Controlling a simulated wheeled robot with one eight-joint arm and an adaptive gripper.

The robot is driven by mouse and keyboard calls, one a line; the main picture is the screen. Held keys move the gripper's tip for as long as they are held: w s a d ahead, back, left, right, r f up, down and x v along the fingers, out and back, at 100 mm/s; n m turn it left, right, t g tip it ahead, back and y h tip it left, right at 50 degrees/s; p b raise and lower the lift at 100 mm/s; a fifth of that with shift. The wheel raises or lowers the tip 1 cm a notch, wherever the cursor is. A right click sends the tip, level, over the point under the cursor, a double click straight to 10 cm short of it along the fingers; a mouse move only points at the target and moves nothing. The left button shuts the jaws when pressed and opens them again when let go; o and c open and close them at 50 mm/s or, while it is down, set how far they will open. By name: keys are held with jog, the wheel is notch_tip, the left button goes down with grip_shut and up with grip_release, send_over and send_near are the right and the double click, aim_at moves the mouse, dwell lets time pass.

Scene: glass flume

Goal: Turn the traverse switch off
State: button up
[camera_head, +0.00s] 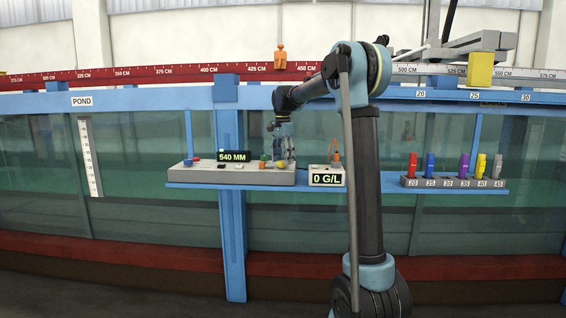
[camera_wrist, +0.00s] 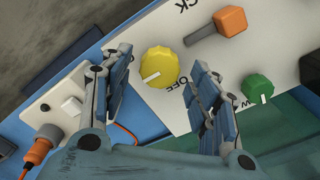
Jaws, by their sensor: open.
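A yellow rotary knob (camera_wrist: 160,66) with a white pointer line sits on a white panel (camera_wrist: 184,113) in the wrist view. Lettering that looks like OFF is beside it, partly hidden by a finger. No traverse label is readable. My gripper (camera_wrist: 160,72) is open, with its fingers on either side of the yellow knob; contact cannot be told. In the head view my gripper (camera_head: 282,152) points down over the right end of the grey console (camera_head: 205,178), which carries a 540 MM display (camera_head: 233,156).
A box with a white switch (camera_wrist: 72,106) and orange plug (camera_wrist: 43,143) lies at left. The blue shelf (camera_head: 400,189) holds a rack of coloured pieces (camera_head: 452,183) further right.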

jog(key=shift+f, duration=0.4)
jog(key=c, duration=1.1)
jog(key=shift+o, duration=0.2)
